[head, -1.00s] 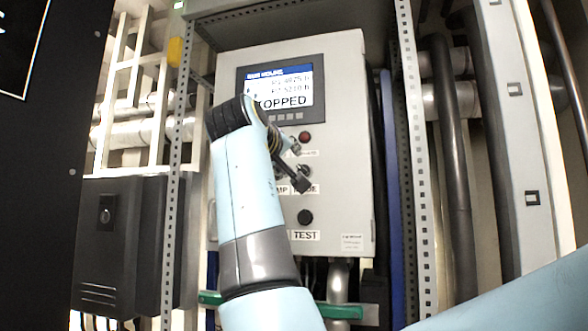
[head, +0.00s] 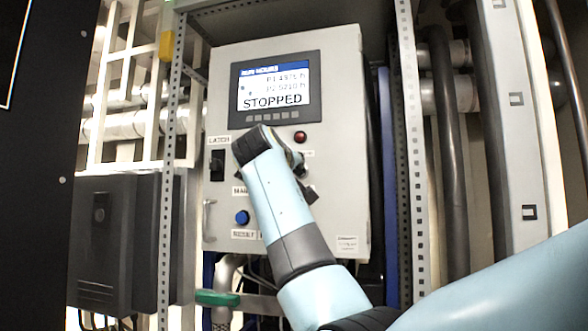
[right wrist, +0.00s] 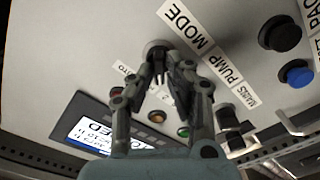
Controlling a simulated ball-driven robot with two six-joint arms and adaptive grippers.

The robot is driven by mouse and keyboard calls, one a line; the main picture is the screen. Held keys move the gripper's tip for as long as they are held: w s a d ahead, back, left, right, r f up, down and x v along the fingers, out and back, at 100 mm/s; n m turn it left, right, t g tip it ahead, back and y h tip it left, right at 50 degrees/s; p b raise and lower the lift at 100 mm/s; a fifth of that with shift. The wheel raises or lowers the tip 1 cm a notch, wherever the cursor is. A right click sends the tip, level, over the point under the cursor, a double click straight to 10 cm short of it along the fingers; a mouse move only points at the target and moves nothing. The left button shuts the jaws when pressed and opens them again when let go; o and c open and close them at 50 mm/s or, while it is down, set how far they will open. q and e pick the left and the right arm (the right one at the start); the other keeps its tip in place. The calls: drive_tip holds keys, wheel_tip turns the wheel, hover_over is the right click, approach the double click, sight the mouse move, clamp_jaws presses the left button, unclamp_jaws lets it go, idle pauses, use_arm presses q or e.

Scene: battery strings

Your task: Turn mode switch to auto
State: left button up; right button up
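The grey control panel (head: 340,150) fills the middle of the head view. In the right wrist view the mode switch (right wrist: 156,46), a round base beside the MODE label (right wrist: 186,27), sits at my right fingertips. My right gripper (right wrist: 161,62) has its dark fingers drawn close together over the switch, hiding its handle. I cannot tell whether they touch or press it. A small label (right wrist: 123,70), partly hidden and ending in "TO", lies left of the fingers. My left gripper is out of view.
The panel screen (head: 275,88) reads STOPPED. A red lamp (head: 300,137) is below it. A LATCH switch (head: 217,165) and blue button (head: 242,217) are on the left. In the wrist view a pump switch (right wrist: 228,118) and black button (right wrist: 280,33) are close by.

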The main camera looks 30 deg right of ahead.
clamp_jaws()
